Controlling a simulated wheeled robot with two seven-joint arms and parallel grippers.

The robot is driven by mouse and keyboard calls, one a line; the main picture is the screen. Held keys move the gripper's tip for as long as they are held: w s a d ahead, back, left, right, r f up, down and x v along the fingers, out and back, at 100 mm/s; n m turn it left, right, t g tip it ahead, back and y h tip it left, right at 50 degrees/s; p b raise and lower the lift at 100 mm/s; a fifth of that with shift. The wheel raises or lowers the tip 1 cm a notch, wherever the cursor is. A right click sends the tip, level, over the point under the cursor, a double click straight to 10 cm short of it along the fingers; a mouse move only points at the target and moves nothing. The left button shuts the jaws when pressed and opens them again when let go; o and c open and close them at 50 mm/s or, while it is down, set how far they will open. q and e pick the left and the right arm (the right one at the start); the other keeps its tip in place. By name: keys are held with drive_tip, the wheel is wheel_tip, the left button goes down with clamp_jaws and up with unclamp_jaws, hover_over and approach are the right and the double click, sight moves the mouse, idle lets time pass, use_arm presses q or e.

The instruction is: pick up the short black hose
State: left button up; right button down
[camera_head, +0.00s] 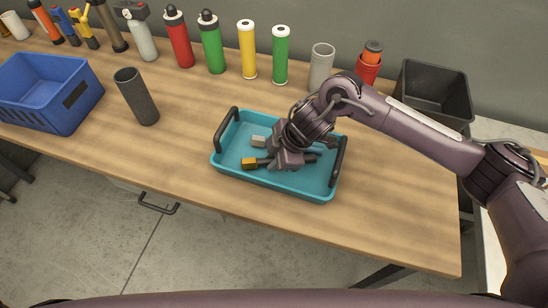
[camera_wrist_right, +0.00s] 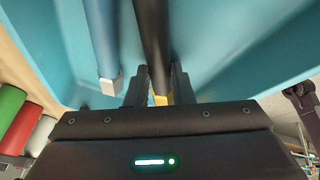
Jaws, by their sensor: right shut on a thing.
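The black hose with a yellow end piece (camera_head: 263,162) lies in or just above the teal tray (camera_head: 225,164); I cannot tell whether it touches the floor. My right gripper (camera_head: 286,161) reaches down into the tray and is shut on this hose. In the right wrist view the black hose (camera_wrist_right: 153,40) runs between the two fingers (camera_wrist_right: 160,88), with its yellow end near the palm. A blue hose with a pale grey end (camera_wrist_right: 103,40) lies beside it, outside the fingers. The arm hides part of both hoses in the head view. My left gripper is not in view.
The tray has dark handles at both ends. A blue crate (camera_head: 30,103) and a dark cylinder (camera_head: 137,97) stand to the left. Several bottles and tubes line the back, with a black bin (camera_head: 432,80) at the back right. The table's front right is clear.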

wheel_tip(320, 180, up, 20)
idle(0.4)
drive_tip(key=shift+w, duration=0.1)
idle(0.6)
